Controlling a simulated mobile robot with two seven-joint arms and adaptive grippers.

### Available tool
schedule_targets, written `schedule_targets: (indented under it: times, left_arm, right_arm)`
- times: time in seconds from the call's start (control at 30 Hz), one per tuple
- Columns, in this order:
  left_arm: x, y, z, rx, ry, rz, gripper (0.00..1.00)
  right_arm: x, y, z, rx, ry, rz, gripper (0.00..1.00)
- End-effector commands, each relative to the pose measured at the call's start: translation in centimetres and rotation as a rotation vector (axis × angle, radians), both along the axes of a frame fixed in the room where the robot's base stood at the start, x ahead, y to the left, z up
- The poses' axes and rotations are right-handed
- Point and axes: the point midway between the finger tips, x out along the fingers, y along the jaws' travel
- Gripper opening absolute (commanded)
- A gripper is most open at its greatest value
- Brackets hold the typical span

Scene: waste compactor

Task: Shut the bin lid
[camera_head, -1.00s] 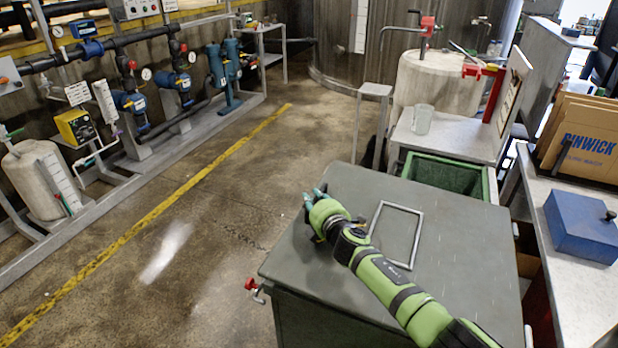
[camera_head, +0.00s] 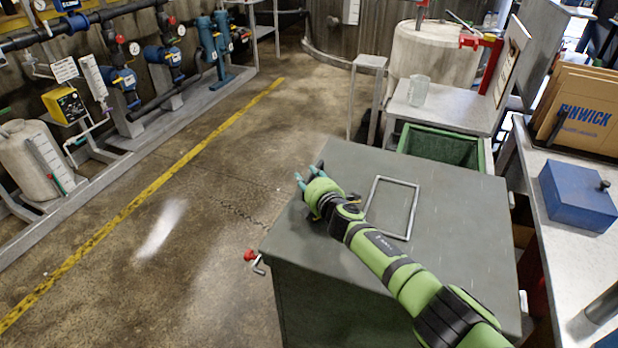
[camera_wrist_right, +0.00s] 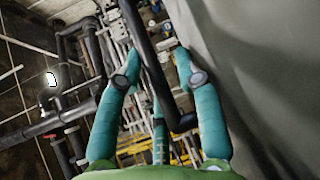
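The bin is a dark grey-green metal box, and its lid (camera_head: 460,205) forms the broad top with a raised rectangular frame (camera_head: 413,183) on it. The top looks flat; I cannot tell whether it is fully seated. My right gripper (camera_head: 309,175) is over the lid's left edge, fingers pointing away from me, with its forearm across the lid. In the right wrist view the gripper (camera_wrist_right: 155,70) has its teal fingers apart. A dark bar (camera_wrist_right: 157,80) shows between them, perhaps a background pipe. A grey surface (camera_wrist_right: 270,70) is close on the right. My left gripper is not in view.
A red-knobbed handle (camera_head: 251,257) sticks out at the bin's left side. A green open container (camera_head: 440,147) stands behind the bin. A bench with a blue box (camera_head: 577,196) is to the right. The floor (camera_head: 205,215) on the left is clear.

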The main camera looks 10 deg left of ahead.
Motion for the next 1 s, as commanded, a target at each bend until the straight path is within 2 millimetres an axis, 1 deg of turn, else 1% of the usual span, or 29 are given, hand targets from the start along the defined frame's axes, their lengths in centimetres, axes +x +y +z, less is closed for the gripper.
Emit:
schedule_targets:
  times: [0.03,0.1,0.23,0.37,0.53,0.67,1.0]
  left_arm:
    - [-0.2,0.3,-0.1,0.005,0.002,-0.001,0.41]
    - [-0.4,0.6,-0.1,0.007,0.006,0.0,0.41]
    - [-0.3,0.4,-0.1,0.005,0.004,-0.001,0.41]
    - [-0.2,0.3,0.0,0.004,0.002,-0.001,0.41]
    - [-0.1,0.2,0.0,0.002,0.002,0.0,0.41]
    - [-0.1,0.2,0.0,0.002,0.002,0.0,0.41]
    - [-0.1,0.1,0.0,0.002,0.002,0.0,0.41]
  right_arm:
    - [0.0,-0.6,-0.8,-0.005,0.013,-0.011,0.32]
    - [0.0,-0.6,-0.8,-0.005,0.012,-0.013,0.32]
    - [-0.1,-1.0,-0.5,-0.007,0.007,-0.017,0.32]
    - [-0.7,-1.5,-0.2,-0.007,0.003,-0.019,0.32]
    - [-2.4,-1.9,-0.2,-0.009,0.011,-0.01,0.32]
    - [-3.6,-2.5,0.3,-0.008,0.008,-0.009,0.32]
    - [-7.8,-4.1,1.5,-0.007,0.007,-0.003,0.32]
